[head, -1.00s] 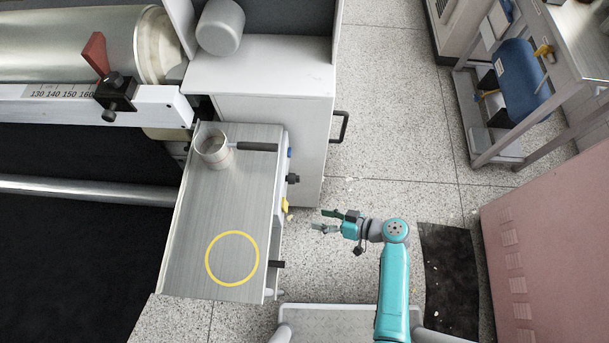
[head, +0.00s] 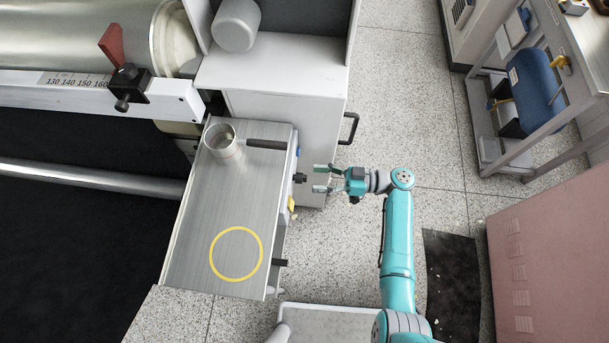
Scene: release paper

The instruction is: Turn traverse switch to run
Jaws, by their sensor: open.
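A black knob (head: 300,178) sticks out from the right side of the metal-topped box (head: 212,196). A small blue part (head: 297,151) sits above it and a yellow part (head: 291,203) below it on the same side. Labels on that side are not visible, so I cannot tell which one is the traverse switch or how it is set. My gripper (head: 318,178) is open and empty, fingers pointing left. It is just right of the black knob, with a small gap in the picture.
A metal cup (head: 222,144) and a dark-handled tool (head: 266,144) lie on the box top, with a yellow ring (head: 236,253) marked nearer. A grey cabinet (head: 270,75) with a black handle (head: 349,128) stands behind. A black peg (head: 281,263) protrudes lower down.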

